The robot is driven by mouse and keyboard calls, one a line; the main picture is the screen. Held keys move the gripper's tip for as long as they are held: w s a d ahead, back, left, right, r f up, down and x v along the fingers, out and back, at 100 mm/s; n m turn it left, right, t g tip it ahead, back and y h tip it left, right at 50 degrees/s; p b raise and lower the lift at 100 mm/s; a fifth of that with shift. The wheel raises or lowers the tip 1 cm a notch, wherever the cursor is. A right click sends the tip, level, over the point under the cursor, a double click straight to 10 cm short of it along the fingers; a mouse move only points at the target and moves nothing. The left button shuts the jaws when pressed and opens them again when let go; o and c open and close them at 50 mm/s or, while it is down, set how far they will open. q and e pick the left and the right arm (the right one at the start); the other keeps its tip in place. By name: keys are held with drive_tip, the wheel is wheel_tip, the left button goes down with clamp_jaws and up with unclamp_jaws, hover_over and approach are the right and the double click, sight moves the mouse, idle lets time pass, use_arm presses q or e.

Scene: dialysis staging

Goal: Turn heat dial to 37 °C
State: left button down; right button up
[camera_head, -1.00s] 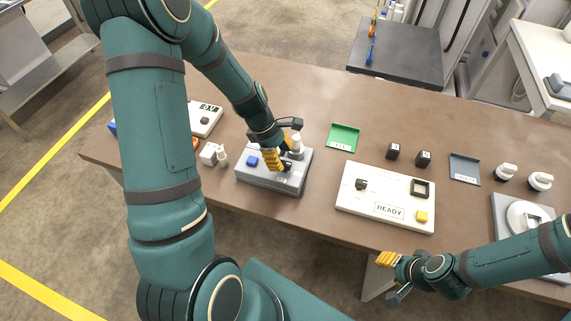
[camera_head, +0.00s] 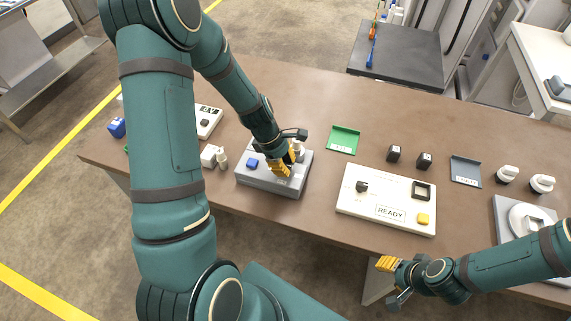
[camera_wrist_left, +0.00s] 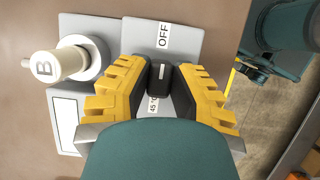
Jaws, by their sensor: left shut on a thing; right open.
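The grey heater box (camera_head: 262,183) stands on the brown table in the head view, with a blue block or button on its left. The heat dial is a small black knob (camera_wrist_left: 158,80) in the left wrist view, between "OFF" and "45 °C" labels. My left gripper (camera_head: 284,171) is over the box, its yellow fingers shut on the dial; in the wrist view the fingers (camera_wrist_left: 160,88) sit on both sides of it. Any 37 °C mark is hidden. My right gripper (camera_head: 390,280) is open and empty at the table's front edge.
A white panel labelled READY (camera_head: 385,190) with a black knob and yellow button lies to the right. A green tray (camera_head: 344,139), black blocks (camera_head: 393,153) and a dark tray (camera_head: 466,170) lie behind it. Small white bottles (camera_head: 209,156) stand left of the box.

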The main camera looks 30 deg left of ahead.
use_arm(q)
drive_tip(key=shift+m, duration=0.4)
drive_tip(key=m+g+p, duration=0.1)
drive_tip(key=m, duration=0.1)
drive_tip(key=shift+m, duration=0.4)
drive_tip(key=m+g+p, duration=0.1)
drive_tip(key=m+g, duration=0.1)
drive_tip(key=m, duration=0.2)
drive_tip(key=shift+m+p, duration=0.3)
drive_tip(key=m, duration=0.2)
drive_tip(key=m+g+y, duration=0.1)
drive_tip(key=m, duration=0.1)
drive_tip(key=shift+m+g, duration=0.3)
drive_tip(key=m+y, duration=0.1)
drive_tip(key=m, duration=0.1)
drive_tip(key=m+y, duration=0.1)
drive_tip(key=m, duration=0.1)
drive_tip(key=shift+f+m+g, duration=0.1)
drive_tip(key=shift+m+g, duration=0.3)
drive_tip(key=shift+s+m, duration=0.1)
drive_tip(key=shift+m, duration=0.2)
drive_tip(key=c, duration=0.8)
unclamp_jaws()
